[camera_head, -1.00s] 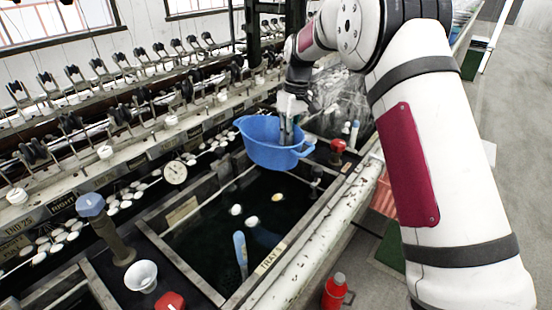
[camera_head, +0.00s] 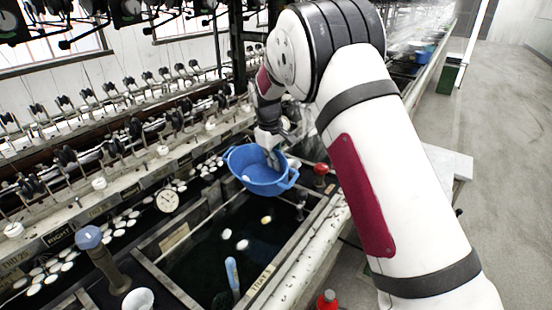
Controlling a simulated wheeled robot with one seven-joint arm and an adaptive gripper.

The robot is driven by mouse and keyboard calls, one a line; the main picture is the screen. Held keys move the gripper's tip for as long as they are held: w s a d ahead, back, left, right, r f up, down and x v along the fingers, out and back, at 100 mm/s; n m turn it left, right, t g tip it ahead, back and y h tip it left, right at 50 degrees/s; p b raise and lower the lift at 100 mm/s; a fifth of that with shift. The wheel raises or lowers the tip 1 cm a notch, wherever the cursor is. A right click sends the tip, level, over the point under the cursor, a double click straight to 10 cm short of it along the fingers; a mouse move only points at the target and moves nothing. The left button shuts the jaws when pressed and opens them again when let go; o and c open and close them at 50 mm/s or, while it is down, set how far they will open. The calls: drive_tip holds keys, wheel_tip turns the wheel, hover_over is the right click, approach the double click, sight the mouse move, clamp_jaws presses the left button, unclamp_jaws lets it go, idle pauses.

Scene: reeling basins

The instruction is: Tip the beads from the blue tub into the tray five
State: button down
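The blue tub (camera_head: 262,185) hangs above a dark water-filled basin, tilted so its open mouth faces partly toward the camera. A small pale thing shows inside it near the left rim; I cannot tell how many beads it holds. My gripper (camera_head: 273,158) is at the tub's back rim and appears shut on it; the fingertips are partly hidden. The basin's front edge (camera_head: 262,279) carries a label reading TRAY with a number that is hard to read. Several pale oval things (camera_head: 242,244) lie in the dark basin below the tub.
A blue-handled tool (camera_head: 232,273) stands in the basin's front part. A blue-capped post (camera_head: 88,238) and a white bowl (camera_head: 138,299) are at the left. A red knob (camera_head: 320,170) stands right of the tub. Reeling machinery (camera_head: 120,120) runs behind.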

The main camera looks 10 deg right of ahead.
drive_tip(key=shift+s+r+t+h+p, duration=0.1)
drive_tip(key=shift+r+t+h+p, duration=0.15)
drive_tip(key=shift+t+h+p, duration=1.25)
drive_tip(key=shift+p, duration=0.95)
drive_tip(key=shift+r+p, duration=0.1)
drive_tip(key=shift+p, duration=0.4)
drive_tip(key=shift+s+a+r+t+h+p, duration=1.05)
drive_tip(key=shift+t+h+p, duration=0.4)
drive_tip(key=shift+p, duration=1)
drive_tip(key=shift+s+a+r+t+h, duration=0.55)
drive_tip(key=shift+s+a+t+h, duration=0.25)
drive_tip(key=shift+a+t+h, duration=0.15)
drive_tip(key=shift+s+a+r+t+h, duration=0.6)
drive_tip(key=shift+s+a+t+h, duration=0.2)
drive_tip(key=shift+t+h, duration=0.15)
drive_tip(key=shift+s+a+r+t+h, duration=0.55)
drive_tip(key=shift+s+a+t+h, duration=0.2)
drive_tip(key=shift+a+t+h, duration=0.15)
drive_tip(key=shift+s+a+r+t+h+b, duration=0.45)
drive_tip(key=shift+s+a+h+b, duration=0.05)
drive_tip(key=shift+s+h+b, duration=0.1)
